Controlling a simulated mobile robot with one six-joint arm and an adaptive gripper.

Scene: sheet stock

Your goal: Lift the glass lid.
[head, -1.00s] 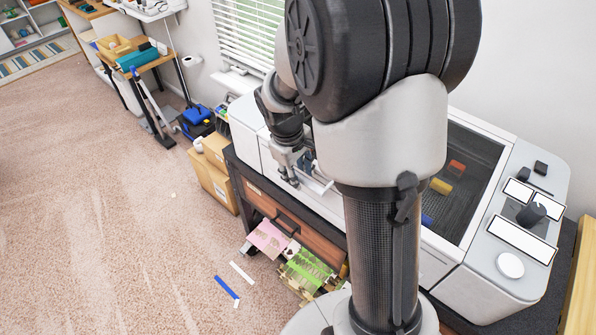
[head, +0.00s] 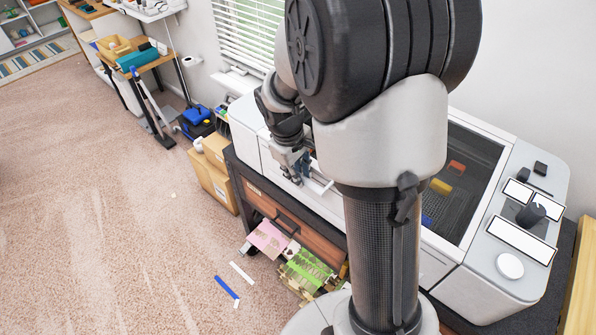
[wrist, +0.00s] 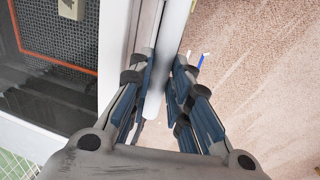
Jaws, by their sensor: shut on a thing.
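The glass lid (head: 473,150) is a dark pane in a white frame on top of the white machine, and it looks closed. Its left part is hidden behind my arm in the head view. In the wrist view its pane (wrist: 45,62) and white frame (wrist: 113,45) lie left of my gripper (wrist: 163,82). A pale bar handle (wrist: 173,35) runs along the front edge and passes between the blue-padded fingers. My gripper also shows in the head view (head: 300,174), shut on the handle (head: 320,184).
The machine's control panel (head: 520,225) with a dark knob is at the right. Below is a dark stand with a brown drawer (head: 290,222), and colored sheets (head: 305,268) stick out under it. Cardboard boxes (head: 214,178) stand to the left. The carpet (head: 90,210) is mostly clear.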

